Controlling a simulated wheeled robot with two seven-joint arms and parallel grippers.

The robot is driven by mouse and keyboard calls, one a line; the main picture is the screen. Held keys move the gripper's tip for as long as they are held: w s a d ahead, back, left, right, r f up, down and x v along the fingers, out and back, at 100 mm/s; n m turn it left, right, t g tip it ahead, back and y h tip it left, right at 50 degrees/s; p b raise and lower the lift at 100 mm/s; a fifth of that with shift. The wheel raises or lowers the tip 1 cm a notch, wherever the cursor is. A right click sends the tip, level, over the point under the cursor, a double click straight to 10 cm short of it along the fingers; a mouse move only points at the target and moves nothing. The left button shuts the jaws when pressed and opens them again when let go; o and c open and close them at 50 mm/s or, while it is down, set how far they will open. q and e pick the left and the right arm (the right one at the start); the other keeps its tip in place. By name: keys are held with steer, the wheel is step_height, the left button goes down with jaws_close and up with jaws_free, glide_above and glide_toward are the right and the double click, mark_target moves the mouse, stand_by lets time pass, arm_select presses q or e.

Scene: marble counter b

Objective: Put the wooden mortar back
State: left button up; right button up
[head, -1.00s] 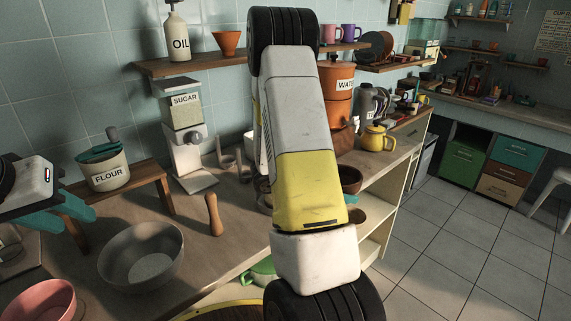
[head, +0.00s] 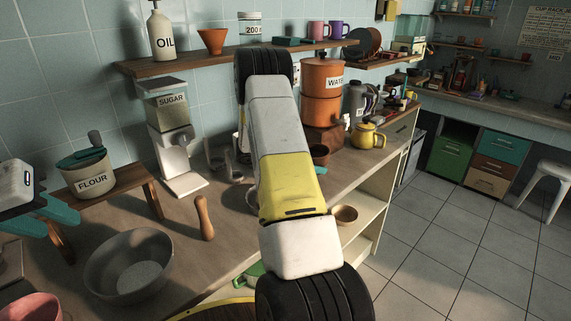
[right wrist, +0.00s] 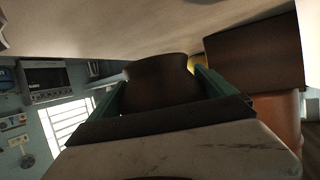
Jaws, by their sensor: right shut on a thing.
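The dark brown wooden mortar (right wrist: 160,84) is between the teal fingers of my right gripper (right wrist: 161,88), which is shut on it. In the head view, part of the mortar (head: 319,155) shows beside my right forearm, close to the water dispenser's wooden stand. I cannot tell whether it touches the counter. My left gripper (head: 50,215) is at the left edge, open and empty, near the flour jar. A wooden pestle (head: 204,218) stands upright on the counter.
The orange water dispenser (head: 321,100) stands on its stand at the back, with a yellow kettle (head: 368,136) to its right. A sugar dispenser (head: 172,140), flour jar (head: 88,173) and grey bowl (head: 129,266) are left. A wooden bowl (head: 344,214) sits on the shelf below.

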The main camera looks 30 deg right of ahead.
steer(key=shift+w+f, duration=0.2)
steer(key=shift+f, duration=1.5)
steer(key=shift+f, duration=0.1)
